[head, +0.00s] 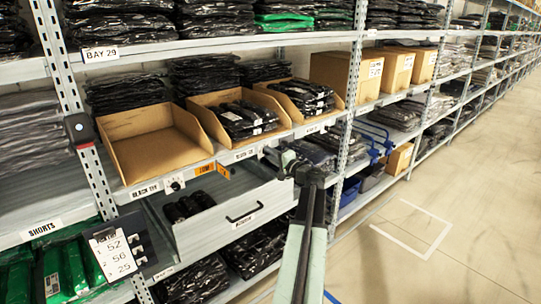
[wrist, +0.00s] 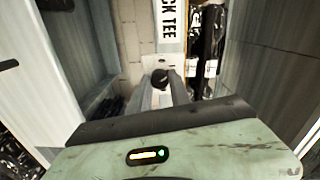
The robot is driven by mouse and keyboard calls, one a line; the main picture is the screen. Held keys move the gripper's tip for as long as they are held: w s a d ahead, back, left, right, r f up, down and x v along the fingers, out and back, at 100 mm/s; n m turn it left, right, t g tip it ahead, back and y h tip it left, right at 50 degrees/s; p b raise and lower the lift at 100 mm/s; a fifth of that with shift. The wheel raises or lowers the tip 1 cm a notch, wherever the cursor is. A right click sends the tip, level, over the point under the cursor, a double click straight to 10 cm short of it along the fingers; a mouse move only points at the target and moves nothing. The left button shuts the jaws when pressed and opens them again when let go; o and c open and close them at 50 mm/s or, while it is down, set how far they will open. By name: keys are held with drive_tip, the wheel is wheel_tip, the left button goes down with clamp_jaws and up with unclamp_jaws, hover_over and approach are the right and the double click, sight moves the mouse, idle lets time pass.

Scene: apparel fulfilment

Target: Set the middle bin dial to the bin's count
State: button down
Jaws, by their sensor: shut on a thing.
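The middle bin (head: 205,98) is open cardboard and holds several black packs with white labels (head: 245,118). Its white label (head: 244,155) is on the shelf edge below. My gripper (head: 274,156) reaches that edge just right of the label, where my arm hides the dial in the head view. In the wrist view my gripper (wrist: 163,92) is shut on a small dark dial knob (wrist: 160,79), beside a label ending in "CK TEE" (wrist: 177,22). The knob's setting cannot be read. The left bin's dial (head: 174,183) is visible and free.
The left bin (head: 150,150) is empty; the right bin (head: 283,88) holds black packs. An open grey drawer (head: 225,222) juts out below. A board with handwritten numbers (head: 118,250) hangs at lower left. The aisle floor (head: 440,220) at right is clear.

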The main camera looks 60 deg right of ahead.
drive_tip(key=shift+m, duration=3.6)
drive_tip(key=shift+f, duration=0.1)
drive_tip(key=c, duration=1.2)
unclamp_jaws()
drive_tip(key=v, duration=0.8)
